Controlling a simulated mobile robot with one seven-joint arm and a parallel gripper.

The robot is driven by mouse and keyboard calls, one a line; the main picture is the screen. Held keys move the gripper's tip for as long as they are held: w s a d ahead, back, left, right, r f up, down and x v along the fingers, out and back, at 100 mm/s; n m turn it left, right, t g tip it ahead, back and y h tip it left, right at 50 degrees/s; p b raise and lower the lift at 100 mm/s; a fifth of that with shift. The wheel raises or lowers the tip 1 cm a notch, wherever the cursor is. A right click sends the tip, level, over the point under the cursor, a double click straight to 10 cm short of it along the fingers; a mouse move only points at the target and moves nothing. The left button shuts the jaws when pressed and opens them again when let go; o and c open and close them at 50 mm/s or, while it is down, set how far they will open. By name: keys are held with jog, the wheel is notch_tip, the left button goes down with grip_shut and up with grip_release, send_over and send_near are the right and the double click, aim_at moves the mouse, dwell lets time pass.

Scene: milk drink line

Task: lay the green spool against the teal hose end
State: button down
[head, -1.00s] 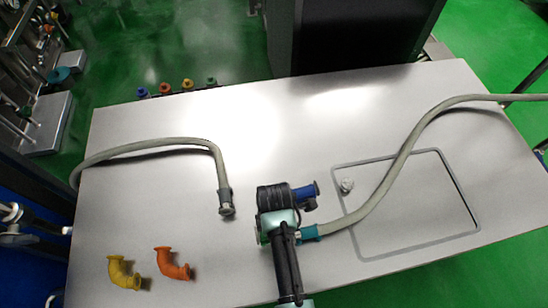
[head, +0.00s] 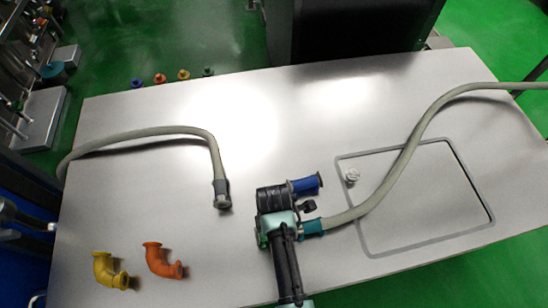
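The teal hose end (head: 312,228) tips the grey hose that comes in from the right, lying on the table. My gripper (head: 277,225) is just left of it, seen from above and behind. A small green piece (head: 262,240) shows at the gripper's left side. It looks like part of the green spool, with the rest hidden under my gripper. My fingers are hidden, so I cannot tell whether they are shut on it or whether the spool touches the hose end.
A blue spool (head: 306,185) and a small dark part (head: 308,205) lie close to my gripper. Another grey hose (head: 216,160) ends to the left. Orange (head: 163,261) and yellow (head: 108,270) elbows lie at front left. A white piece (head: 352,175) lies by the outlined panel (head: 430,210).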

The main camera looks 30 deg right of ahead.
jog(key=shift+f, duration=0.45)
dwell(0.4)
jog(key=shift+c, duration=1.9)
grip_release()
notch_tip(320, 180, up, 13)
jog(key=shift+p, duration=0.45)
